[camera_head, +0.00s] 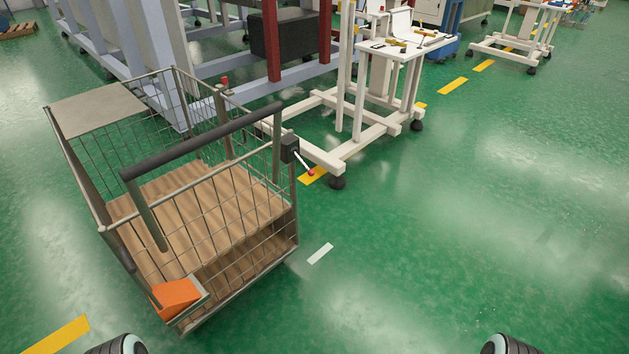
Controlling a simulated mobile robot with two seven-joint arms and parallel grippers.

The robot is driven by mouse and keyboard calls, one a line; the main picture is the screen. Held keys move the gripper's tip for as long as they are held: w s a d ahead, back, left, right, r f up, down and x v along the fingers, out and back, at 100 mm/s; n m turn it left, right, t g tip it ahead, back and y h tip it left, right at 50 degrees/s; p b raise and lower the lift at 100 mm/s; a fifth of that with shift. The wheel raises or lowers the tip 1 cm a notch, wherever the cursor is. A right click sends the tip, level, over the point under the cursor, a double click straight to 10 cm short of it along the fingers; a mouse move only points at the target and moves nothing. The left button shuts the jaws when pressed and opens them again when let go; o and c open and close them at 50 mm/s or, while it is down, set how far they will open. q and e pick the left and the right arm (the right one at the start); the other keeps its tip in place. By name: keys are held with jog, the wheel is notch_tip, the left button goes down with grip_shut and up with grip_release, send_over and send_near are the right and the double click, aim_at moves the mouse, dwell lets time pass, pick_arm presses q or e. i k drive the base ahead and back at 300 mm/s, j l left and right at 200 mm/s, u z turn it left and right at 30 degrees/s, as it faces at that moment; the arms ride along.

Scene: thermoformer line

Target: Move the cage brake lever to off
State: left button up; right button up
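The wire cage cart (222,214) stands at the left, with a dark push handle bar (205,138) across its near upper side. A black box (289,148) is fixed near its right upper corner. A thin pale lever (302,162) with a red knob (311,173) comes out of this box and slants down to the right. I cannot read any on or off marking. An orange block or pedal (177,297) sits at the cage's near bottom corner. Only rounded parts of my arms show at the bottom edge; neither gripper is in view.
A cream wheeled stand (392,60) with a small table top is behind the lever, its caster (337,182) close by. Blue-grey machine frames (137,62) fill the back left. The green floor (470,200) is clear to the right and in front.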

aim_at(312, 172)
jog(key=i+l+z, duration=0.1)
jog(key=i+z, duration=0.65)
jog(key=i+j, duration=0.05)
jog(key=i, duration=0.05)
